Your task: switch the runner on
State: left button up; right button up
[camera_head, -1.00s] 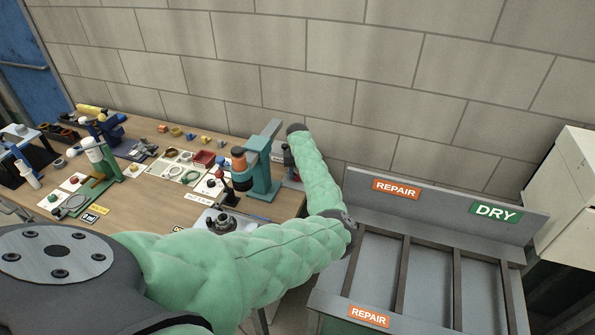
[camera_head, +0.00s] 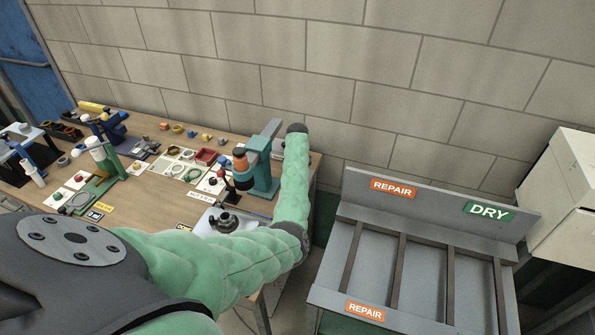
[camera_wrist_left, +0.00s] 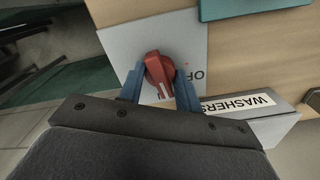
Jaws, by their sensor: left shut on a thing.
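A red rotary knob (camera_wrist_left: 158,68) with a white pointer line sits on a pale grey plate (camera_wrist_left: 125,45) in the left wrist view. The plate bears dark lettering, partly hidden by the knob and a finger; "OF" shows. My left gripper (camera_wrist_left: 160,80) has its two blue fingers on either side of the knob and is shut on it. The pointer line points toward the gripper's palm. In the head view my green left arm reaches over the bench's right end, and the gripper and knob cannot be made out there. My right gripper is not in view.
A teal machine (camera_head: 262,172) with an orange top stands near the bench's right end. Several small parts and fixtures cover the wooden bench (camera_head: 140,207). A grey rack (camera_head: 420,202) with REPAIR and DRY signs stands at right. A WASHERS label (camera_wrist_left: 238,104) lies beside the plate.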

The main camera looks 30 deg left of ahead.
pick_arm(q)
jog(key=shift+m, duration=0.9)
jog(key=o, duration=1)
jog(key=shift+r, duration=0.1)
jog(key=shift+r, duration=0.2)
notch_tip(320, 180, up, 6)
jog(key=b, duration=0.3)
jog(key=shift+f, duration=0.1)
jog(key=shift+r+b, duration=0.3)
jog(key=shift+r, duration=0.45)
